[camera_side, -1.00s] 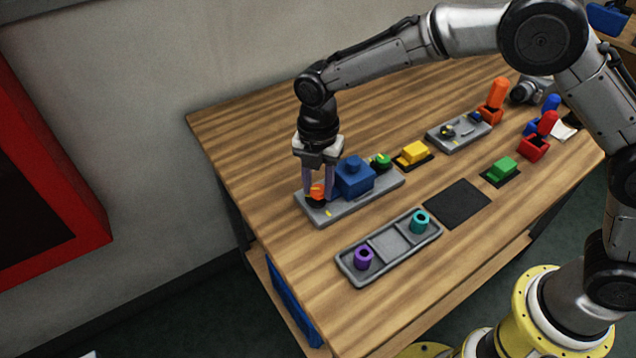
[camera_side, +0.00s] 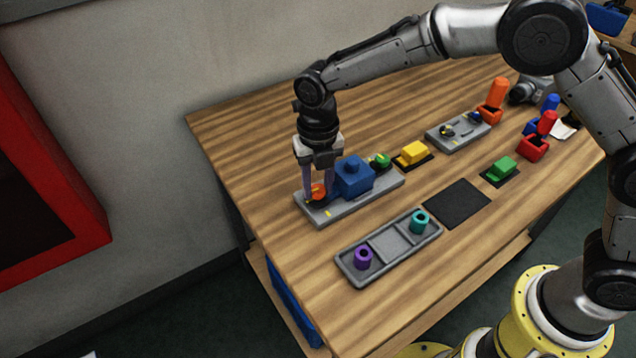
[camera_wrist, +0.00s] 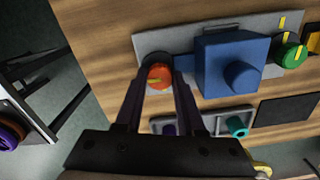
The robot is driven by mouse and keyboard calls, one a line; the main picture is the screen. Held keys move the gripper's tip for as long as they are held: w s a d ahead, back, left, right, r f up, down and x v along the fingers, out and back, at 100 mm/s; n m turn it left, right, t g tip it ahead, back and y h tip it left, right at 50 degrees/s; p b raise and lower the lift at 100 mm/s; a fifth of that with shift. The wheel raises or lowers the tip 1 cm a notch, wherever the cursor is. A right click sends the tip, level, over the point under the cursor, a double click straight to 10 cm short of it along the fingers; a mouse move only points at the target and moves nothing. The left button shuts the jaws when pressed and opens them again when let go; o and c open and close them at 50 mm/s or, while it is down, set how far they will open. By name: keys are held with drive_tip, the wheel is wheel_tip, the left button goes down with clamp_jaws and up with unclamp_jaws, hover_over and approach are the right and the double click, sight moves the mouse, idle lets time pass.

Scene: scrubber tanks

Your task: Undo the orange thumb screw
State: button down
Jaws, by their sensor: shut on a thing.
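The orange thumb screw (camera_side: 319,192) sits at the left end of a grey base plate (camera_side: 346,209), beside a blue block (camera_side: 354,178) with a round knob on top. In the wrist view the orange screw (camera_wrist: 159,76) shows a yellow mark on its top and a dark round seat around it. My gripper (camera_side: 318,193) points down over the screw, with a finger on either side, shut on it. In the wrist view the gripper fingers (camera_wrist: 158,84) flank the screw and hide part of its sides. A green thumb screw (camera_side: 381,160) with a yellow mark is at the plate's other end.
A black pad (camera_side: 457,204), a yellow block (camera_side: 413,153) and a green block (camera_side: 503,167) are to the right. Bare table lies left of the plate.

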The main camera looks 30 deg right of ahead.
sight(318, 189)
drive_tip(key=shift+s+d+f, duration=0.1)
drive_tip(key=shift+f, duration=0.2)
drive_tip(key=c, duration=0.5)
unclamp_jaws()
drive_tip(key=shift+r, duration=0.15)
drive_tip(key=shift+r, duration=0.5)
wheel_tip(318, 189, up, 13)
drive_tip(key=shift+f, duration=0.1)
